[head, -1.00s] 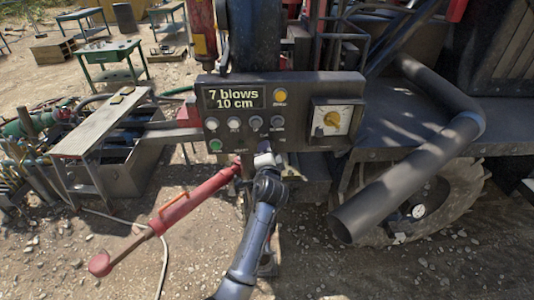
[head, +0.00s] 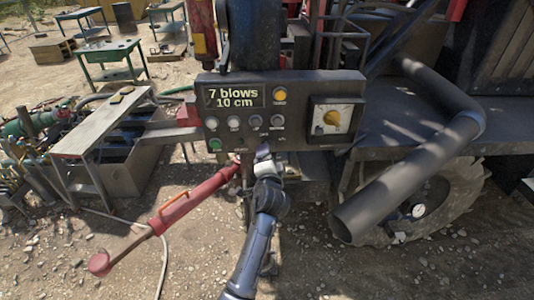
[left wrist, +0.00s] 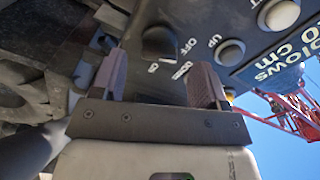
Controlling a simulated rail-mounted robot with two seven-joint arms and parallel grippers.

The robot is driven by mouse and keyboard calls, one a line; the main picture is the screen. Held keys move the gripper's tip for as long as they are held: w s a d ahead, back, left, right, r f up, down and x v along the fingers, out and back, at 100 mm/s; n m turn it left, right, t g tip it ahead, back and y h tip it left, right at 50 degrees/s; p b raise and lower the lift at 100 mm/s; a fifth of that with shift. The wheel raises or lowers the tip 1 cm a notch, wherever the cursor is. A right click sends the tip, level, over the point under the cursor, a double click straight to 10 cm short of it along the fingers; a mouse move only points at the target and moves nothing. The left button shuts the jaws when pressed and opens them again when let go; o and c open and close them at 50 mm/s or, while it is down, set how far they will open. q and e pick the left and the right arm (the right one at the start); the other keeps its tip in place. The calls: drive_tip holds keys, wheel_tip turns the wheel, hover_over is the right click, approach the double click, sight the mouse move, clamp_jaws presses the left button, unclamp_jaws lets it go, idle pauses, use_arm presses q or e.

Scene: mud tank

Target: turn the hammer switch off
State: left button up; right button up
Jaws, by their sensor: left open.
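The control box (head: 240,140) hangs at the centre of the head view. In the left wrist view a dark switch knob (left wrist: 158,43) sits on its panel, next to white OFF and ON lettering. My left gripper (head: 262,153) is just below the panel's lower edge in the head view and covers the switch's area there. In the left wrist view the open left gripper (left wrist: 161,72) has one finger to each side of the knob's line, with nothing held. The knob appears just beyond the fingertips; its setting is hard to read. My right gripper is not in view.
A red cylinder (head: 175,210) lies left of my arm. A thick dark pipe (head: 405,185) slopes at the right.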

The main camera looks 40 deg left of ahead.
use_arm(q)
drive_tip(key=shift+v, duration=2.1)
drive_tip(key=s+d+f+n+g+h, duration=0.2)
drive_tip(key=s+d+f+n+h, duration=0.2)
drive_tip(key=s+d+n+h, duration=0.45)
drive_tip(key=s+d+f+m+g+h, duration=0.1)
drive_tip(key=s+d+f+m+g, duration=0.15)
drive_tip(key=s+f, duration=0.6)
drive_tip(key=s+d+f+m+g+h, duration=0.1)
drive_tip(key=s+f+g, duration=0.3)
drive_tip(key=s, duration=0.7)
drive_tip(key=s+d+f+m+g+h, duration=0.1)
drive_tip(key=s+d+f+m+h, duration=0.1)
drive_tip(key=s+f, duration=0.7)
wheel_tip(320, 180, up, 22)
drive_tip(key=p, duration=2)
drive_tip(key=shift+s+d, duration=0.2)
drive_tip(key=shift+s, duration=0.3)
